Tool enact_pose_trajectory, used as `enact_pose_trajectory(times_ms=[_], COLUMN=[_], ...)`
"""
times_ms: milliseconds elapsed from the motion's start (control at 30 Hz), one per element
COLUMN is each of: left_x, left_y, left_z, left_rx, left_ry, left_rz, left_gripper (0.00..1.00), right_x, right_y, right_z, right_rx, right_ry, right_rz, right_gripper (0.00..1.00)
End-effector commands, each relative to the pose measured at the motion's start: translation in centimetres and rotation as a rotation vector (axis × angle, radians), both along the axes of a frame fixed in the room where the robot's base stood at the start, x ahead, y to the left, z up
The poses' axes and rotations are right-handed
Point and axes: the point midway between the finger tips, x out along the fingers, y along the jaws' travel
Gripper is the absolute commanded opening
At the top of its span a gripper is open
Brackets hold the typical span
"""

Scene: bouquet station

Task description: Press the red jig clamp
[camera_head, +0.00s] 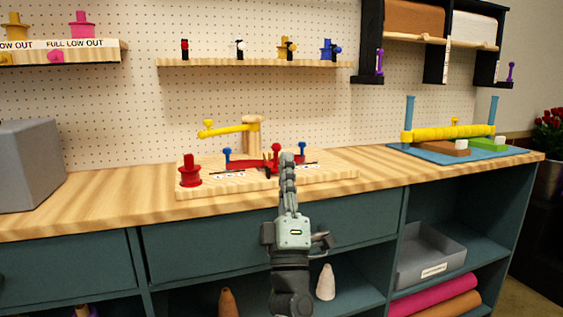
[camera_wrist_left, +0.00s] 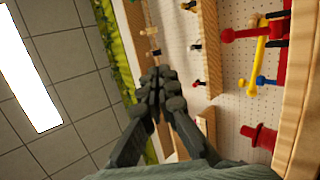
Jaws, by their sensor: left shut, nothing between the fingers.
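The red jig clamp (camera_head: 246,163) sits on a pale wooden jig board (camera_head: 235,184) on the bench, with blue-topped posts on either side. Part of its red body also shows at the upper right of the left wrist view (camera_wrist_left: 245,35). A separate red knob (camera_head: 189,172) stands at the board's left end; it also shows in the left wrist view (camera_wrist_left: 259,137). My left gripper (camera_head: 287,160) is shut and empty, its fingers pointing up in front of the clamp's right part, which they partly hide. I cannot tell whether they touch it. My right gripper is out of view.
A wooden post with a yellow arm (camera_head: 228,130) rises behind the clamp. A grey box (camera_head: 27,165) stands at the left, and a blue tray with a yellow roller (camera_head: 449,132) at the right. The bench top between the grey box and the board is clear.

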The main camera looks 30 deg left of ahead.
Motion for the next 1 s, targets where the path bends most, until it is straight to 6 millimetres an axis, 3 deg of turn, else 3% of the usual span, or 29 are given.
enact_pose_trajectory(times_ms=[100,300,833,933,1000], left_x=[-1.4,-2.3,-2.3,-1.3,0.0], left_y=[-1.1,-1.8,-1.9,-2.8,-4.2], left_z=[-0.1,0.0,-0.1,-1.5,-3.8], left_rx=[-0.001,0.0,0.005,0.055,0.129], left_ry=[0.0,0.0,0.006,0.077,0.184], left_rz=[-0.001,0.0,-0.001,-0.016,-0.04], left_gripper=[0.0,0.0,0.0,0.0,0.0], right_x=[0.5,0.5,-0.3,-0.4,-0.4], right_y=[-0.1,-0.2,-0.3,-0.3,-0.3], right_z=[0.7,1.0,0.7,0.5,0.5], right_rx=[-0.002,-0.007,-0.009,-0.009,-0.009], right_ry=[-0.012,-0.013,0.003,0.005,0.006], right_rz=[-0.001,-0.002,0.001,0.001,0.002], right_gripper=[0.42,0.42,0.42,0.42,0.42])
